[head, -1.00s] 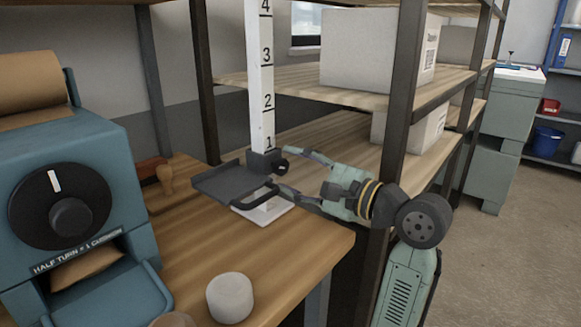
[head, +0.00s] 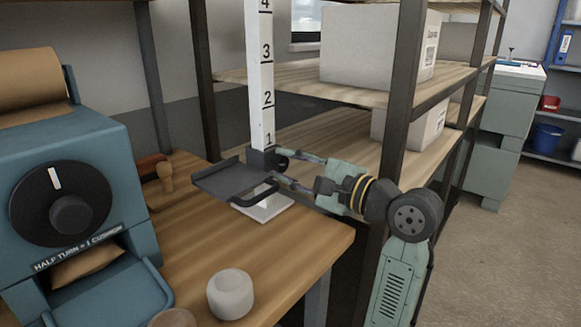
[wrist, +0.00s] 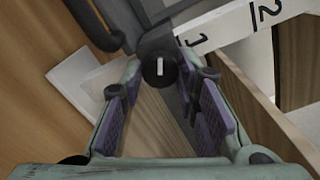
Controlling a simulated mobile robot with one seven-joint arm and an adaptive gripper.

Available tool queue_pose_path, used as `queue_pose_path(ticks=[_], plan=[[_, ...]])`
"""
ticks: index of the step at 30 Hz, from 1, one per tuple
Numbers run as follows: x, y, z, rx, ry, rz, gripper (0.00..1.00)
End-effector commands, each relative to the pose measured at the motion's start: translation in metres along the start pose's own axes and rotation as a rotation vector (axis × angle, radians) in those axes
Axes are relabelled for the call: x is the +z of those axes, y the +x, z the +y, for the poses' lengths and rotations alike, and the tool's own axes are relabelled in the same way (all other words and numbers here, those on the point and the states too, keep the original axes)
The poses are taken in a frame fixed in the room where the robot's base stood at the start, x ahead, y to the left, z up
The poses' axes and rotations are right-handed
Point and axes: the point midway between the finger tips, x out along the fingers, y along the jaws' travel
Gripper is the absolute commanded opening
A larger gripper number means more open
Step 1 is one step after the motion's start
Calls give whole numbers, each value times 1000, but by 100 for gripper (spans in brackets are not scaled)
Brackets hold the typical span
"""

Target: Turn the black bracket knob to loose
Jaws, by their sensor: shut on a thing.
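The black bracket is a dark tray (head: 228,178) with a loop handle, low on a white numbered post (head: 260,80), just below the 1. Its black round knob (head: 281,161) is on the right side of the post. In the wrist view the knob (wrist: 152,77) faces me, with a short white mark that looks upright in that picture. My gripper (head: 290,169) reaches in from the right. In the wrist view its purple-padded fingers (wrist: 160,95) are on either side of the knob, shut on it. The exact finger contact is hard to see.
A white base plate (head: 270,208) lies under the post on the wooden bench (head: 265,255). A blue machine (head: 90,160) with a dial stands at left. A dark shelf upright (head: 400,110) rises close behind my arm.

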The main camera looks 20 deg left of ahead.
Motion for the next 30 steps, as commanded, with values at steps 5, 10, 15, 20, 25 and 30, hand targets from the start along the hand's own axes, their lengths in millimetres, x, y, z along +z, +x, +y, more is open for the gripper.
queue_pose_path(ticks=[5, 10, 15, 20, 25, 30], plan=[[0, 0, 0, -1, 0, 0, 1], [0, 0, 0, -1, -8, 0, 1], [0, 0, -1, -1, -55, 0, 1], [0, 0, -1, -1, -146, 1, 1], [0, 0, 0, -2, -290, 1, 1], [0, 0, 0, -3, -452, 1, 1]])
